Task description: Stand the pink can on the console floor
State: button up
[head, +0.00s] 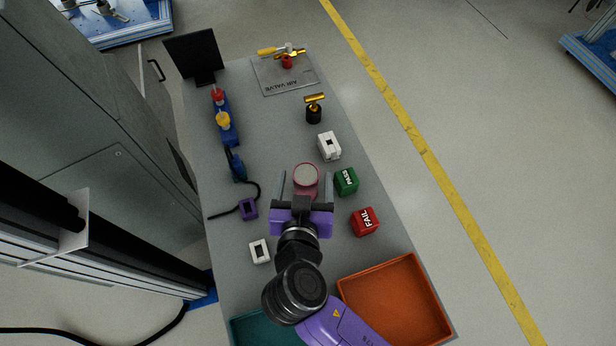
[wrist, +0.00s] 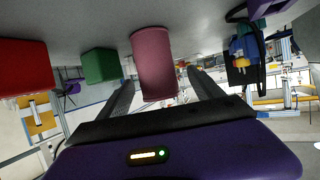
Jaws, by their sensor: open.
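The pink can (head: 306,176) stands upright on the grey console top (head: 275,130), its pale round end facing up. It also shows in the wrist view (wrist: 154,62), where the picture is upside down and the can seems to meet the grey surface. My gripper (head: 305,172) is open, with one finger on each side of the can. In the wrist view my gripper (wrist: 159,78) shows a gap between the can and each finger. The can's side facing away from the wrist is hidden.
Right of the can are a green PASS block (head: 346,181), a red FAIL block (head: 364,221) and a white block (head: 329,146). An orange tray (head: 343,289) and a teal tray (head: 236,329) lie at the near end. A purple block (head: 249,209) is left. Bare console lies beyond the can.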

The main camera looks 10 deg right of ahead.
jog(key=shift+p+x, duration=0.4)
jog(key=shift+x, duration=1.8)
jog(key=shift+d+f, duration=0.1)
grip_shut()
